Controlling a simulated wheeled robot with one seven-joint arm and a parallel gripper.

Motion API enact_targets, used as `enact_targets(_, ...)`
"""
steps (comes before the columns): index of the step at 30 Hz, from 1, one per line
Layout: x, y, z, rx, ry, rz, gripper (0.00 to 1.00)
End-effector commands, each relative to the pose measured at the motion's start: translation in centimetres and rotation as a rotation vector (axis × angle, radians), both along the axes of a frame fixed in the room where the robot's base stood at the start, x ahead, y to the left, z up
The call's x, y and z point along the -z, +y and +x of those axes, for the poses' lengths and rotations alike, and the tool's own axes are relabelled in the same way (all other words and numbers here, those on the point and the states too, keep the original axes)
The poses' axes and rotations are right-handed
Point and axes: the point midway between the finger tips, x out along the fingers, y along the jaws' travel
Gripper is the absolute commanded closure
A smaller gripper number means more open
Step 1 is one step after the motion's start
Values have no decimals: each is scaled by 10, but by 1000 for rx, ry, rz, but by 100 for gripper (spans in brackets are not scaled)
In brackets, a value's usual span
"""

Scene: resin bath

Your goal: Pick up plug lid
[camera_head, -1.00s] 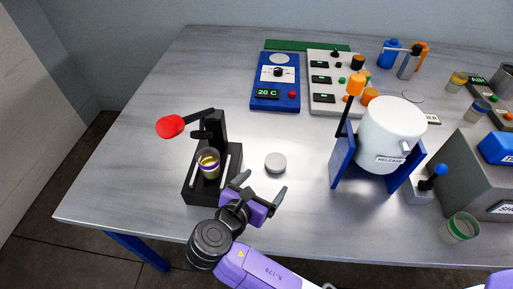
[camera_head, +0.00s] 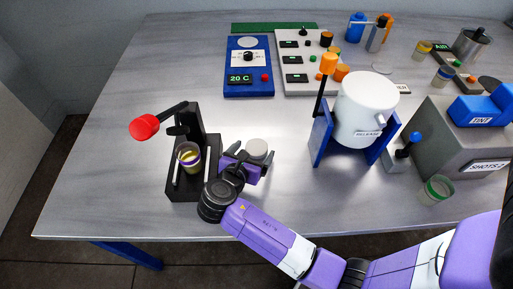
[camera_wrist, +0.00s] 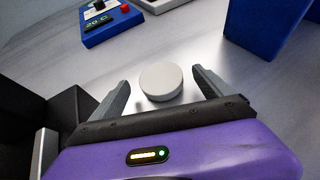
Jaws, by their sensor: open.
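The plug lid is a small light grey round disc (camera_head: 257,148) on the metal table, right of the black press stand. It also shows in the wrist view (camera_wrist: 161,81), lying between and slightly beyond my two fingertips. My gripper (camera_head: 251,158) is open, its fingers pointing away from the robot toward the lid. In the wrist view the open gripper (camera_wrist: 160,85) has one finger on each side of the lid, with gaps, so no contact shows. In the head view the gripper body is just below the lid and right of the press stand.
The black press stand (camera_head: 208,150) with a red-knobbed lever and a cup (camera_head: 188,157) is close on the gripper's left. A white vessel (camera_head: 365,108) on a blue stand is to the right. Blue (camera_head: 248,88) and grey control panels lie behind. Bare table lies between.

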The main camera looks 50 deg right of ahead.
Motion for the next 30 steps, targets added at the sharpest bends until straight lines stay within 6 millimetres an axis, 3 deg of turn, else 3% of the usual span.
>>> enact_targets(5,7,-15,4,0,0,1,10)
enact_targets(13,8,-16,5,0,-1,1,12)
enact_targets(22,8,-16,4,-1,0,1,71)
enact_targets(23,8,-16,5,-1,0,1,74)
enact_targets(30,8,-16,4,0,-1,1,75)
